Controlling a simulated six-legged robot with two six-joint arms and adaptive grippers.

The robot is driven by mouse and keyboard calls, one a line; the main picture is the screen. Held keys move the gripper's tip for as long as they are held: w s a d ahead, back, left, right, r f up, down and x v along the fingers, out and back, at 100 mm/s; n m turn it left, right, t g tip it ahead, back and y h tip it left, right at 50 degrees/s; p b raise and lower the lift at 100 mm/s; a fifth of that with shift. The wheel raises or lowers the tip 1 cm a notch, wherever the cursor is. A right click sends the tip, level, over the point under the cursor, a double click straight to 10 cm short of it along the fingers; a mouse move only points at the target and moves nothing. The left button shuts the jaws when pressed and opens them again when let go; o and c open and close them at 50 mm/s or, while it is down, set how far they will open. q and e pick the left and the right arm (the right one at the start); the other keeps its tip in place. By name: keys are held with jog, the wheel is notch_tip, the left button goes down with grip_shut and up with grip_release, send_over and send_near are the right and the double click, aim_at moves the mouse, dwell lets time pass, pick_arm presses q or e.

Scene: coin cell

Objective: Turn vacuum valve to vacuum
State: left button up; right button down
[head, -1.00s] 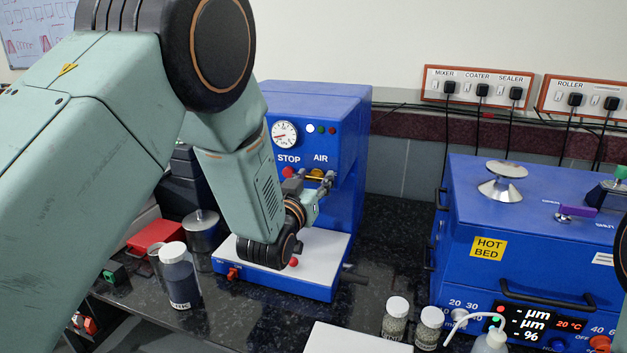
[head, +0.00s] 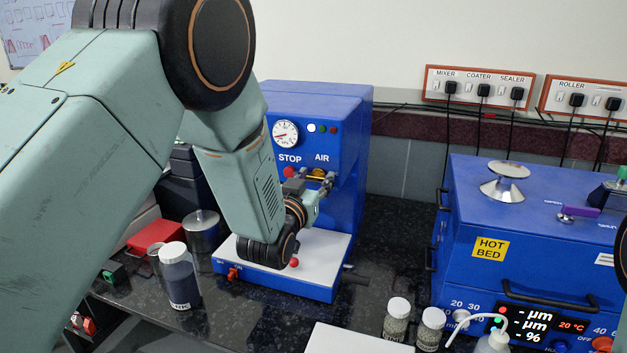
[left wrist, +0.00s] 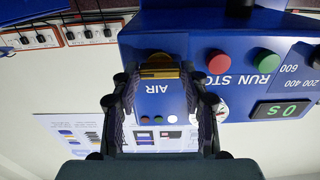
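The brass-coloured valve handle (head: 318,173) sits on the front of the tall blue machine (head: 345,135), just under the AIR label. In the left wrist view the handle (left wrist: 161,70) lies between my left gripper's fingertips, near the AIR lettering. My left gripper (head: 308,187) reaches up to it from the front, its fingers spread to either side of the handle. Whether a finger touches the handle is not clear. My left forearm and wrist hide part of the machine's front. My right gripper is not in view.
A pressure gauge (head: 285,133) and a red STOP button (head: 289,172) are close to the valve. A dark bottle (head: 180,278) and a metal cylinder (head: 202,233) stand at left. The blue hot bed (head: 520,235) stands at right. Jars (head: 397,320) stand near the front edge.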

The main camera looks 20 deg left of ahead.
pick_arm(q)
jog(key=o, duration=0.3)
jog(key=shift+w+f, duration=0.1)
jog(key=shift+w, duration=0.05)
jog(key=shift+s, duration=0.2)
jog(key=s, duration=1.1)
jog(key=shift+s+a, duration=0.2)
jog(key=shift+s, duration=0.15)
jog(key=shift+s, duration=0.1)
jog(key=s+a+f+g+b, duration=0.15)
jog(key=s+f+g, duration=0.45)
jog(key=f, duration=0.6)
jog(key=s+f+g+b, duration=0.3)
jog(key=s+f, duration=0.5)
jog(key=f, duration=0.3)
jog(key=s+a+f+g+b, duration=0.1)
jog(key=s+f+g+b, duration=0.35)
jog(key=f, duration=0.75)
jog(key=s+f+g+b, duration=0.1)
jog(key=s+f, duration=0.2)
jog(key=s, duration=0.2)
jog(key=s+f+g+b, duration=0.1)
jog(key=s+f+g, duration=0.1)
jog(key=s+f, duration=0.2)
jog(key=s+f+n+g+b, duration=0.1)
jog(key=s+f, duration=0.3)
jog(key=s, duration=0.4)
jog(key=shift+s+a+f+g+y, duration=0.1)
jog(key=shift+s+a+g+y, duration=0.05)
jog(key=shift+a+g+y, duration=0.2)
